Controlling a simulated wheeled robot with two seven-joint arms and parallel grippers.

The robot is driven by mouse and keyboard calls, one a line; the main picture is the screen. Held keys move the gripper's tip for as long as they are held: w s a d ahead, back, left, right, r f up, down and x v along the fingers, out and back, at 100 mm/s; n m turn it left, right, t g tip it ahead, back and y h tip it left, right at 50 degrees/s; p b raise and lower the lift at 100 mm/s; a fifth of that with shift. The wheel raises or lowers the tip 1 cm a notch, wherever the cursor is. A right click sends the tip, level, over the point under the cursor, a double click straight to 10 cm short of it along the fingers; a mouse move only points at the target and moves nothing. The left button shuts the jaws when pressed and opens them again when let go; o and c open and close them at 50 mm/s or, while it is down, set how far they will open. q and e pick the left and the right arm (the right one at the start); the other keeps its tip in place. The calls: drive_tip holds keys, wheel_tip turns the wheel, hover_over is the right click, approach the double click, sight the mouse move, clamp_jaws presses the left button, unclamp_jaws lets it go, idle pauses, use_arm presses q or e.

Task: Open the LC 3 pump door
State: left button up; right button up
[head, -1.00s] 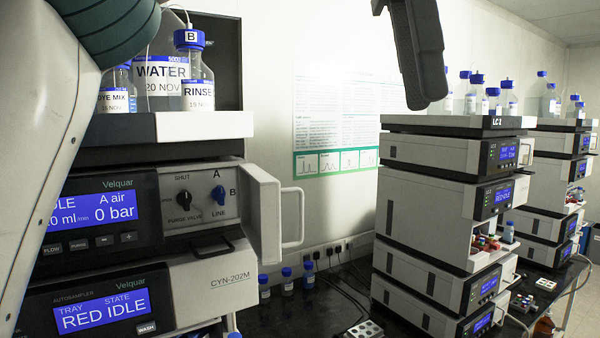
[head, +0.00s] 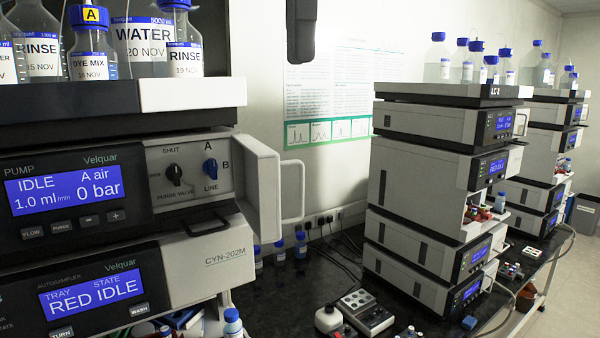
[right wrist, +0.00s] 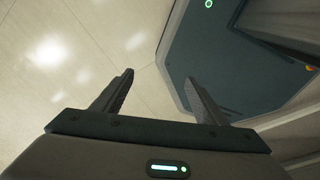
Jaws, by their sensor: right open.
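The farthest instrument stack (head: 553,140), at the right of the head view, stands beyond the stack labelled LC 2 (head: 489,91). Its own label is not readable, so I cannot confirm that it is LC 3. Its top module (head: 556,137) has a small lit display; the state of its pump door is too small to tell. My right gripper (right wrist: 160,78) shows only in the right wrist view, open and empty, with pale floor behind.
The near stack's pump (head: 70,195) has its white door (head: 262,190) swung open, handle outward. Bottles stand on top of the stacks. The black bench (head: 400,300) holds small bottles (head: 300,245), vial racks (head: 362,308) and cables. Floor (head: 575,300) is clear at far right.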

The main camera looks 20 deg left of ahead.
use_arm(q)
drive_tip(key=shift+f, duration=1)
drive_tip(key=b, duration=0.3)
hover_over(302, 167)
wheel_tip(302, 167, down, 6)
drive_tip(key=shift+w+a+f, duration=0.15)
drive_tip(key=shift+f, duration=0.35)
wheel_tip(302, 167, down, 6)
drive_tip(key=shift+f+p, duration=0.2)
drive_tip(key=shift+p, duration=0.75)
drive_tip(key=shift+f, duration=0.75)
use_arm(e)
drive_tip(key=shift+w+a+f, duration=0.15)
drive_tip(key=shift+a+f, duration=0.3)
drive_tip(key=shift+a, duration=0.05)
drive_tip(key=shift+a, duration=0.15)
use_arm(q)
clamp_jaws()
